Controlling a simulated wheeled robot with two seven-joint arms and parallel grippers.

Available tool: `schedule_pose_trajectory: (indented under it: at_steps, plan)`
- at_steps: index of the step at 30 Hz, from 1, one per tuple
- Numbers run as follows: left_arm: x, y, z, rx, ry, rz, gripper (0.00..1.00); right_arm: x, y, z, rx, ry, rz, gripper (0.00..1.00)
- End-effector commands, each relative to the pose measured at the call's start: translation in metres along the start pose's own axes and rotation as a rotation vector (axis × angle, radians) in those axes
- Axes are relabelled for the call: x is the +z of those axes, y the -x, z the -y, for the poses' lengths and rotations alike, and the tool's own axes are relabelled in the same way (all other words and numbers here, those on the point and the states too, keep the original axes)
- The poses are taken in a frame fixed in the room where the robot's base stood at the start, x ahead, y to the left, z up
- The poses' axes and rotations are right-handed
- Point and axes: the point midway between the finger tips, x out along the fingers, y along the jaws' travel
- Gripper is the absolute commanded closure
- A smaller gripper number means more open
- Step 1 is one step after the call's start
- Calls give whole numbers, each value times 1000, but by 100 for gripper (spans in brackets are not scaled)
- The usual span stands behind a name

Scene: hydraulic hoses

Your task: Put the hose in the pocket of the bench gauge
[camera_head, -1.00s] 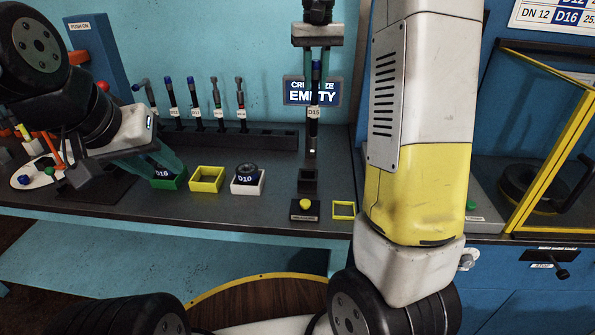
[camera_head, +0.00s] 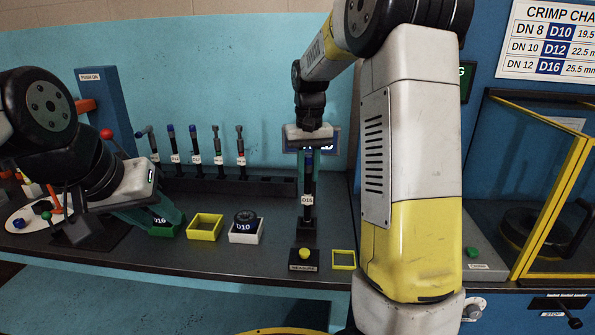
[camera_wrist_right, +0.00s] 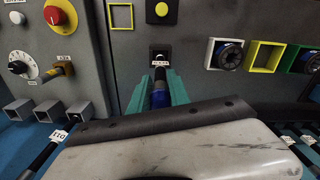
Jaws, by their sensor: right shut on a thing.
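The hose (camera_head: 308,190) is dark with a blue band near its top and a white tag. It stands upright in my right gripper (camera_head: 309,158), whose teal fingers are shut on it just below the blue band. The hose's lower end meets the black pocket block (camera_head: 306,232) of the bench gauge; I cannot tell how deep it sits. In the right wrist view, the hose (camera_wrist_right: 159,98) runs between the fingers toward the dark pocket opening (camera_wrist_right: 159,54). My left gripper (camera_head: 165,222) is at the green D16 box; its fingertips are partly unclear.
Several tagged hoses (camera_head: 194,145) stand in a rack behind. A yellow box (camera_head: 205,228) and a white box (camera_head: 245,238) with a D10 die are left of the pocket. A yellow button (camera_head: 304,254) is in front. A yellow-framed guard (camera_head: 560,200) stands right.

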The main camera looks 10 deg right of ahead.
Motion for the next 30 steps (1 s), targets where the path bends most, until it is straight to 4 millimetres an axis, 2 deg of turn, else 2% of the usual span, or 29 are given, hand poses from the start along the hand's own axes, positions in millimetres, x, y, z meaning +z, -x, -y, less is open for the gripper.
schedule_pose_trajectory:
  at_steps: [8,9,11,12,23,26,30]
  plan:
    - [0,0,0,0,0,0,64,0,-2,0,0,0,-1,100]
    - [0,0,0,0,0,0,64,0,-2,0,0,0,0,69]
    - [0,0,0,0,0,0,64,0,-2,0,0,0,0,58]
    - [0,0,0,0,0,0,64,0,-2,0,0,0,0,55]
    - [0,0,0,0,0,0,64,0,2,0,0,0,0,55]
    - [0,0,0,0,0,0,64,-1,14,0,-1,0,-2,55]
    - [0,0,0,0,0,0,64,-1,43,0,-1,0,-5,55]
